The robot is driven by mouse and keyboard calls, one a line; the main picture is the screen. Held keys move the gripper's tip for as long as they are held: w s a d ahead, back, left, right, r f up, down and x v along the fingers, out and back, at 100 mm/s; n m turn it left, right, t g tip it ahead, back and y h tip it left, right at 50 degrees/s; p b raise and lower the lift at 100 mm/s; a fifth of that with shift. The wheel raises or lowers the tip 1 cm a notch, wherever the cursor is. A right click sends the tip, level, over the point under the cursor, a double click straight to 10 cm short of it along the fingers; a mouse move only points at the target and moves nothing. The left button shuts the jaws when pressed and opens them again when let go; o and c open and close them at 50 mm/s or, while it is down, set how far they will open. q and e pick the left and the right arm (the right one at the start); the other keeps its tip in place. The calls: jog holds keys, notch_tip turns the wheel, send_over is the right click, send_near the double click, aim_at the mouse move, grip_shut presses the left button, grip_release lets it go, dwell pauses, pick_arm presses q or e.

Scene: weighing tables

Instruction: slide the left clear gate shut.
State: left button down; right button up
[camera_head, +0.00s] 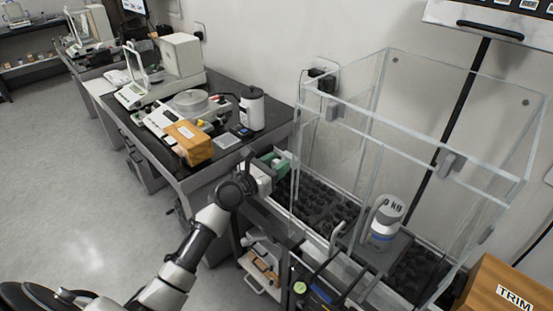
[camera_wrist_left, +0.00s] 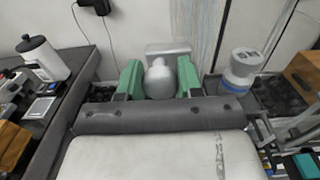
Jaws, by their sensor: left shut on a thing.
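The clear enclosure (camera_head: 455,175) stands at the right in the head view, with thin clear walls and an open top. The left clear gate is hard to tell from the other clear panels; a clear sheet (camera_wrist_left: 195,35) shows behind the fingers in the left wrist view. My left gripper (camera_head: 277,161) is at the enclosure's left side. Its green fingers (camera_wrist_left: 160,82) are shut on a grey rounded handle (camera_wrist_left: 159,76) with a square plate behind it. The handle is mostly hidden in the head view. My right gripper is not in view.
A grey-and-white weight (camera_head: 384,222) marked kg stands inside the enclosure, with dark lumpy material around it. A wooden TRIM box (camera_head: 500,288) is at the lower right. The dark bench (camera_head: 228,160) at the left holds a wooden box (camera_head: 189,143) and a white bottle (camera_head: 252,108).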

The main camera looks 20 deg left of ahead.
pick_arm(q)
notch_tip(320, 180, down, 19)
jog(key=b, duration=1.2)
jog(key=shift+r, duration=0.15)
jog(key=shift+s, duration=0.1)
jog(key=c, duration=1)
grip_release()
jog(key=shift+c, duration=0.2)
jog(key=v, duration=1)
jog(key=shift+s, duration=0.35)
jog(key=shift+a, duration=0.15)
